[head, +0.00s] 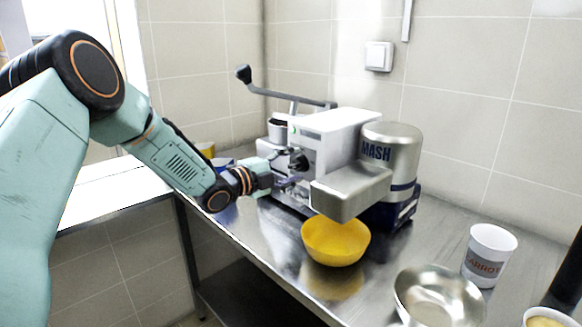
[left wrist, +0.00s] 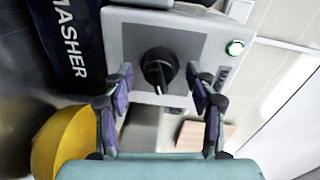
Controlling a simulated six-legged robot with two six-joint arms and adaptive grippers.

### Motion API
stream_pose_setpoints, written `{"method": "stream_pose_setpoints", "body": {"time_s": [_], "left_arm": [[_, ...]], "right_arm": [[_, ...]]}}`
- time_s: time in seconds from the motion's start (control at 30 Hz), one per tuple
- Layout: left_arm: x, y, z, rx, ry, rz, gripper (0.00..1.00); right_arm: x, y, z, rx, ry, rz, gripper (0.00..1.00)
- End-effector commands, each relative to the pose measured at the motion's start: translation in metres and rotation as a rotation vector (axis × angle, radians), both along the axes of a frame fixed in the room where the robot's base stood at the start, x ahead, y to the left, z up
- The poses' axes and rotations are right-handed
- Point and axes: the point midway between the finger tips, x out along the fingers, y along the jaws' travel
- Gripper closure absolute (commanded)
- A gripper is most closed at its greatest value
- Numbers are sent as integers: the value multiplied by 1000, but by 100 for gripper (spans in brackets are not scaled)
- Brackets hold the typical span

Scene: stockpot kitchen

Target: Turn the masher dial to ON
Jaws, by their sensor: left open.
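The masher (head: 335,135) stands on the steel counter, a grey-white machine with a silver canister marked MASH. Its black dial (head: 298,160) is on the front panel. In the left wrist view the dial (left wrist: 159,70) has a pale pointer line, and a green light (left wrist: 235,47) glows on the same panel. My left gripper (head: 285,182) is in front of the panel, close to the dial. In the left wrist view its two fingers (left wrist: 160,88) are open, one on each side of the dial, with no clear contact. The dial's label is not readable. My right gripper is not seen.
A yellow bowl (head: 336,242) sits under the masher's spout. A steel bowl (head: 438,298) and a white cup marked CARROT (head: 489,254) stand to the right on the counter (head: 265,232). A lever (head: 285,94) rises above the machine. The wall is close behind.

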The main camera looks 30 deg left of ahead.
Motion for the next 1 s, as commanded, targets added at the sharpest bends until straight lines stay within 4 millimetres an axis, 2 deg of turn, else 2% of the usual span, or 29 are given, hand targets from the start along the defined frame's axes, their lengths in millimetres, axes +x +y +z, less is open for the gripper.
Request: {"method": "stream_pose_setpoints", "body": {"time_s": [0.27, 0.6, 1.0], "left_arm": [[-5, 3, 0, -3, 1, 1, 43], [-47, 17, 4, -7, -2, 1, 43], [-83, 32, 6, -5, -1, 5, 43]], "right_arm": [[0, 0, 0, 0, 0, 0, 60], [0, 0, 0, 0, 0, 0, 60], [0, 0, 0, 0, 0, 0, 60]]}}
